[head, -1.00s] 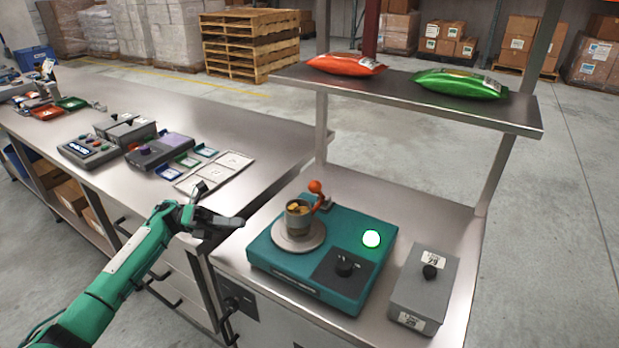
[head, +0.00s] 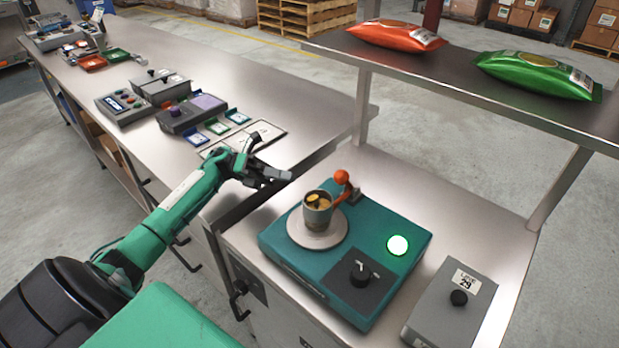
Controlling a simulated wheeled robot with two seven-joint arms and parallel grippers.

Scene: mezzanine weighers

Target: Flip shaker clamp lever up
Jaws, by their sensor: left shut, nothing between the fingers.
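The teal shaker (head: 285,262) stands on the steel counter at the right. A cup (head: 318,208) with yellowish pieces in it sits on the shaker's round platform (head: 316,238). The clamp lever has an orange ball knob (head: 341,177) and stands raised at a slant behind and right of the cup, its lower part close to the cup's rim. My left gripper (head: 284,177) is shut and empty, left of the cup and apart from the lever. My right gripper is not in view.
A green lamp (head: 397,245) glows on the shaker beside a black dial (head: 361,272). A grey box (head: 452,305) stands at right. A shelf (head: 455,65) with an orange bag (head: 396,37) and a green bag (head: 537,74) overhangs behind. A long bench (head: 310,120) with several devices lies left.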

